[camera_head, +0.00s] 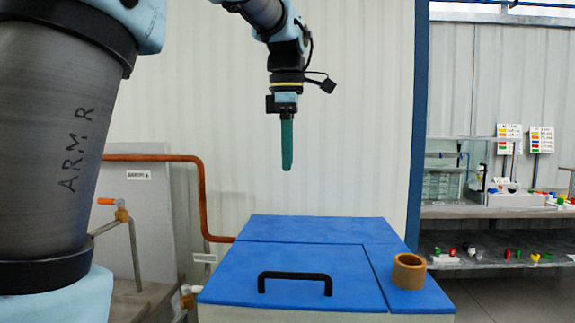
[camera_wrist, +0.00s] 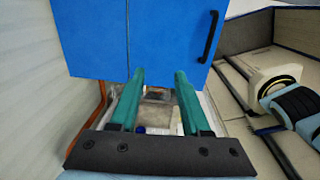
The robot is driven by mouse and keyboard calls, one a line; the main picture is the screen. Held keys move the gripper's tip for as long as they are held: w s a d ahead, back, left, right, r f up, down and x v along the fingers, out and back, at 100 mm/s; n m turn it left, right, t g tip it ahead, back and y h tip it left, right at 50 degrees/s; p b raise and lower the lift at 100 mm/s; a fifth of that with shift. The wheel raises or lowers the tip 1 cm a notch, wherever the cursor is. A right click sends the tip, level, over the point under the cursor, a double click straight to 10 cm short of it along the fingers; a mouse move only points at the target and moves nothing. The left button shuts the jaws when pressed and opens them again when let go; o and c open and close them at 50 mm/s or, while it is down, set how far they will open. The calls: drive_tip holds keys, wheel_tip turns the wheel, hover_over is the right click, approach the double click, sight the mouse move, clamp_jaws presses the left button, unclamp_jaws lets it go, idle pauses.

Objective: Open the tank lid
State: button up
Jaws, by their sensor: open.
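The blue tank lid (camera_head: 230,283) lies flat and closed on top of the tank, with a black bar handle (camera_head: 294,278) near its front edge. The lid also shows in the wrist view (camera_wrist: 165,45), with its handle (camera_wrist: 208,37) at the upper right. My gripper (camera_head: 287,168) points down above the far part of the tank top, well clear of the lid and handle. In the head view its green fingers line up edge-on. In the wrist view the two green fingers (camera_wrist: 158,75) stand apart with nothing held between them.
A brown ring-shaped port (camera_head: 409,271) stands on the tank top right of the lid. A copper pipe (camera_head: 203,195) and an orange-handled valve (camera_head: 121,213) are at the left. Shelves with small coloured parts (camera_head: 490,250) stand at the right. Air above the lid is free.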

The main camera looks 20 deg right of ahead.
drive_tip(key=shift+w+f, duration=0.1)
drive_tip(key=shift+f, duration=1.1)
clamp_jaws()
drive_tip(key=c, duration=0.7)
unclamp_jaws()
drive_tip(key=o, duration=0.7)
drive_tip(key=shift+r, duration=0.1)
wheel_tip(320, 180, up, 11)
drive_tip(key=shift+s+f, duration=0.2)
drive_tip(key=shift+s, duration=0.15)
